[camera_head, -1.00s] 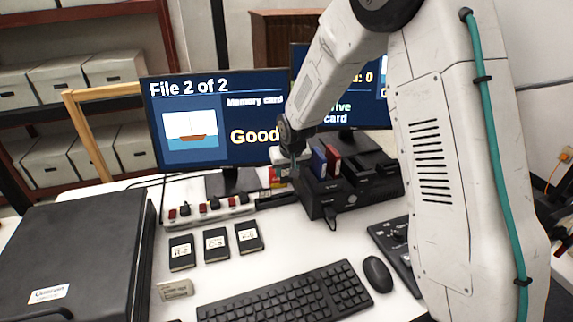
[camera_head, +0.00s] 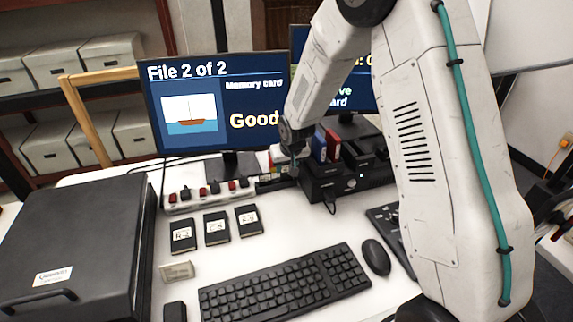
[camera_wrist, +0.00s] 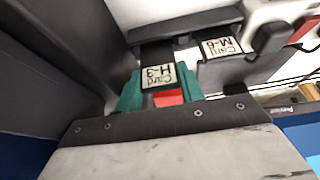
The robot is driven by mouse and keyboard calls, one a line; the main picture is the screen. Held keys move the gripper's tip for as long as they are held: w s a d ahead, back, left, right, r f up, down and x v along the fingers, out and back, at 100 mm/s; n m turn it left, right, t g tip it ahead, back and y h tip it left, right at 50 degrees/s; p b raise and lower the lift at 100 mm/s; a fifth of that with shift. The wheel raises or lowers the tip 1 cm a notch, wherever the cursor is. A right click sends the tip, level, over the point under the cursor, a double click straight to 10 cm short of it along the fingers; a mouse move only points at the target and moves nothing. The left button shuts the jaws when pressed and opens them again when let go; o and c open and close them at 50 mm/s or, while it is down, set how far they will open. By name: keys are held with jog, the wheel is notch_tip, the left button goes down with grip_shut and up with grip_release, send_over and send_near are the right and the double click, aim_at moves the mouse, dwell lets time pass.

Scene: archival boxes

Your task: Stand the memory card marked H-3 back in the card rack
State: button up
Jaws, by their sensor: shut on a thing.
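The memory card marked H-3 (camera_wrist: 158,76) is between the teal fingers of my gripper (camera_wrist: 158,92) in the wrist view, and the gripper is shut on it. Its white label faces the camera. A card marked M-6 (camera_wrist: 222,46) is beside it on the right, next to a dark bar (camera_wrist: 190,22) that looks like part of the card rack. Whether H-3 touches the rack cannot be told.
A black dock (camera_head: 325,186) with a blue (camera_head: 319,145) and a red cartridge stands just right of the gripper. A power strip (camera_head: 210,197) lies to the left. Three black labelled cartridges (camera_head: 216,227), a keyboard (camera_head: 285,285) and a mouse (camera_head: 376,257) lie in front.

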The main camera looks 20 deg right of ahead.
aim_at(287, 167)
jog(key=shift+f, duration=0.9)
dwell(0.3)
jog(key=o, duration=1.1)
jog(key=shift+a, duration=0.1)
jog(key=shift+d, duration=0.2)
jog(key=shift+r, duration=0.15)
jog(key=v, duration=0.6)
jog(key=shift+r, duration=0.2)
jog(key=shift+s+a+r, duration=0.15)
jog(key=shift+s+r, duration=0.15)
jog(key=shift+r, duration=0.15)
